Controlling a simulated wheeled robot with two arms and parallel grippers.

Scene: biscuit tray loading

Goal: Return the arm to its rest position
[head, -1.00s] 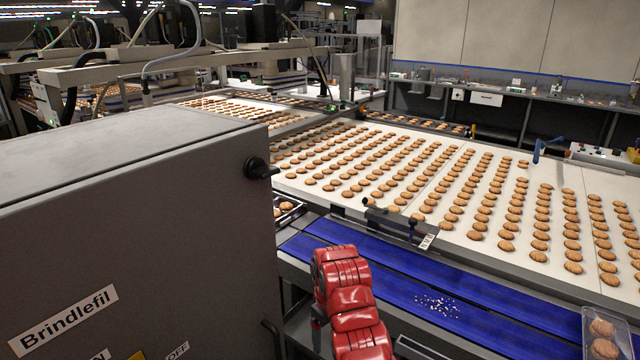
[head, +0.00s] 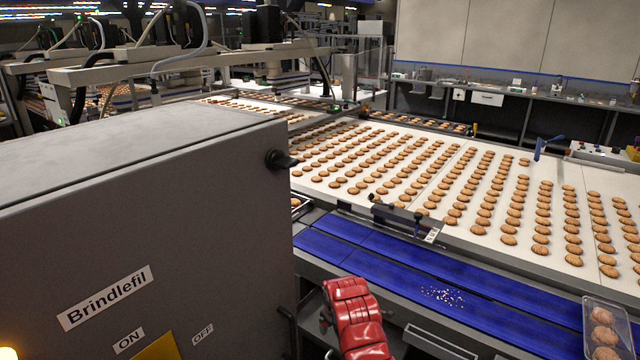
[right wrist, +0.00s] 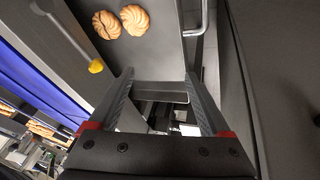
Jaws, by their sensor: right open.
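A red arm link of mine (head: 352,318) shows at the bottom middle of the head view, in front of the blue belt's near edge. No gripper shows in that view. In the right wrist view my right gripper (right wrist: 160,102) is open, with its two grey fingers apart and nothing between them. Past the fingertips lies a grey surface (right wrist: 158,55) with two biscuits (right wrist: 121,22) on it. My left gripper is in neither view.
A grey cabinet (head: 215,190) labelled Brindlefil fills the left. A blue belt (head: 400,282) with crumbs (head: 443,296) runs in front of a white biscuit conveyor (head: 458,222). A clear biscuit tray (head: 590,318) stands at the right. A yellow-tipped rod (right wrist: 72,36) is near my right gripper.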

